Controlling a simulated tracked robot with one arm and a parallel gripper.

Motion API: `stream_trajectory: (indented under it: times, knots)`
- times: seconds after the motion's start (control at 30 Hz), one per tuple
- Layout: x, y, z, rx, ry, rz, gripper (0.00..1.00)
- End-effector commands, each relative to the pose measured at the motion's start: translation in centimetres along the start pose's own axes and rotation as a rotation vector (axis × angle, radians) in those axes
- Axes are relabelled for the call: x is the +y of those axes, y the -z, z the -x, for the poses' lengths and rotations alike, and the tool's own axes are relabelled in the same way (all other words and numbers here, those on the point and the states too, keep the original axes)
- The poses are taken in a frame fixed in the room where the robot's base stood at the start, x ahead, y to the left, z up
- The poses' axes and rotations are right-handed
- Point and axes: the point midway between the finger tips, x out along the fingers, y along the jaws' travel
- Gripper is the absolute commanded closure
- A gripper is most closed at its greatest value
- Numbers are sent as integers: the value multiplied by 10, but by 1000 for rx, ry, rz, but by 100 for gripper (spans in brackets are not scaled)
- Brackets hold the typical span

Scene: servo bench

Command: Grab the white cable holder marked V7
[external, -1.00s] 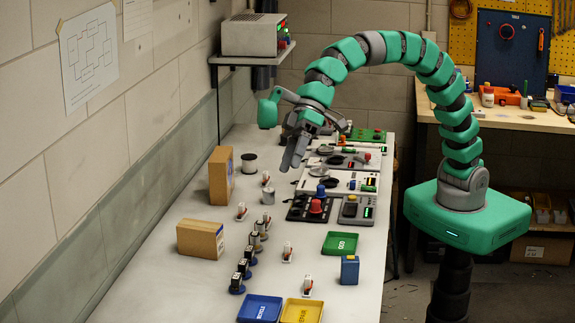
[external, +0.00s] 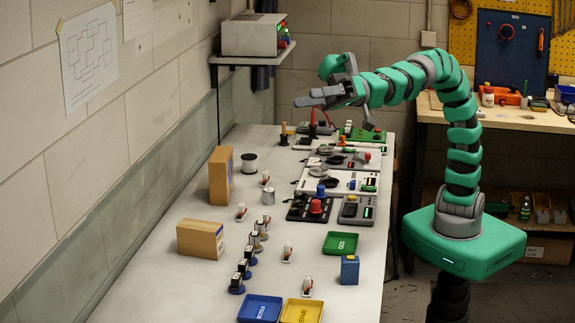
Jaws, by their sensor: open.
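Several small white holders stand on the bench (external: 215,285): one near the front (external: 307,285), one behind it (external: 287,252), one further left (external: 241,211) and one near the back (external: 265,178). Their markings are too small to read, so I cannot tell which is V7. My gripper (external: 312,97) is open and empty, high above the far part of the bench, with its fingers pointing left. It is well apart from all the holders.
Cardboard boxes (external: 200,239) are at the left. Blue (external: 260,308), yellow (external: 302,310) and green (external: 340,243) trays and a blue block (external: 349,269) are in front. Devices (external: 318,208) fill the far right. A shelf (external: 250,58) overhangs the back.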

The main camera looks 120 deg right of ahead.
Motion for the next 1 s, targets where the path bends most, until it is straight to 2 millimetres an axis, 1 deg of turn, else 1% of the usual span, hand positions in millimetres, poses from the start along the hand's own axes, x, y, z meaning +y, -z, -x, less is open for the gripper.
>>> stream_trajectory:
  times: [0.03,0.07,0.17,0.2,0.27,0.3,0.43,0.6,0.9,0.97,1.0]
  knots:
    - [10,-8,10,19,-40,3,51]
    - [17,-9,16,29,-68,7,51]
    - [44,-18,37,55,-186,34,51]
    - [57,-24,47,55,-238,50,51]
    - [76,-35,63,46,-315,79,51]
    - [89,-42,74,36,-369,99,51]
    - [122,-65,105,-14,-506,168,51]
    - [151,-88,138,-82,-625,247,51]
    - [188,-121,186,-203,-772,377,51]
    - [195,-127,195,-227,-793,402,51]
    - [199,-132,194,-223,-794,402,51]
